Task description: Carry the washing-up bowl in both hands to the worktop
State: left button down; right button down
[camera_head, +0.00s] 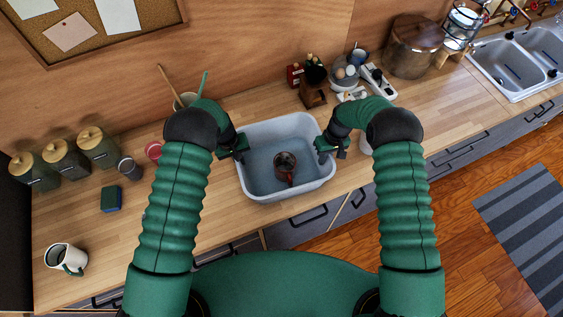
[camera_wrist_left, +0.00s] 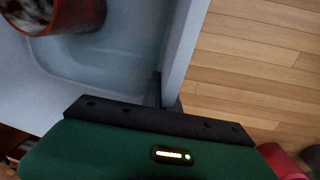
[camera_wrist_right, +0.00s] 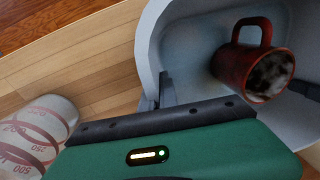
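The washing-up bowl (camera_head: 257,132) is a pale grey-blue tub over the wooden worktop (camera_head: 110,245). I cannot tell whether it rests on the worktop or is just above it. My right gripper (camera_head: 326,150) holds the right rim the same way. The bowl looks roughly level.
Canisters (camera_head: 67,158), a blue sponge (camera_head: 111,199) and a white jug (camera_head: 66,258) stand to the left. A utensil pot, an egg bowl (camera_head: 345,78) and a brown pot (camera_head: 413,47) are behind. A double sink (camera_head: 515,62) is far right. A measuring cup (camera_wrist_right: 35,135) is beside my right gripper.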

pick_arm(q)
jog(key=shift+r, duration=0.2)
pick_arm(e)
jog(key=shift+r, duration=0.15)
